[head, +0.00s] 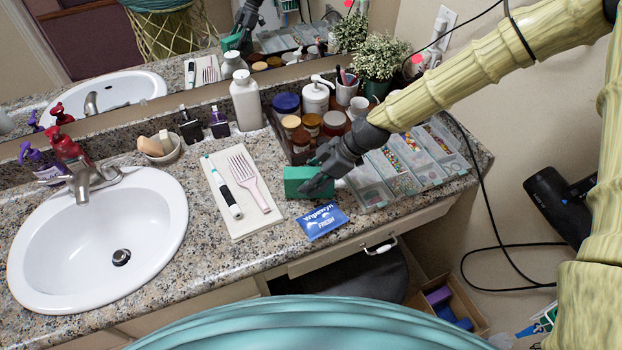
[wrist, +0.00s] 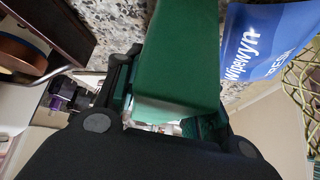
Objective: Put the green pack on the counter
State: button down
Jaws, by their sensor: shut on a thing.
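The green pack (head: 297,180) is a small box between the jaws of my gripper (head: 314,186), over the granite counter (head: 215,262). It is between the pink comb and the clear organizer. In the wrist view the green pack (wrist: 183,55) extends out from the jaws (wrist: 165,135), with speckled counter behind it. My gripper is shut on the pack. I cannot tell whether the pack touches the counter or is slightly above it.
A blue wipes packet (head: 323,220) lies just in front of the pack. A tray with a pink comb (head: 249,183) is to the left, a clear organizer (head: 405,177) to the right, and jars (head: 312,124) behind. The sink (head: 100,235) is far left.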

jog(key=shift+f+b, duration=0.35)
jog(key=shift+f, duration=0.2)
jog(key=c, duration=0.8)
grip_release()
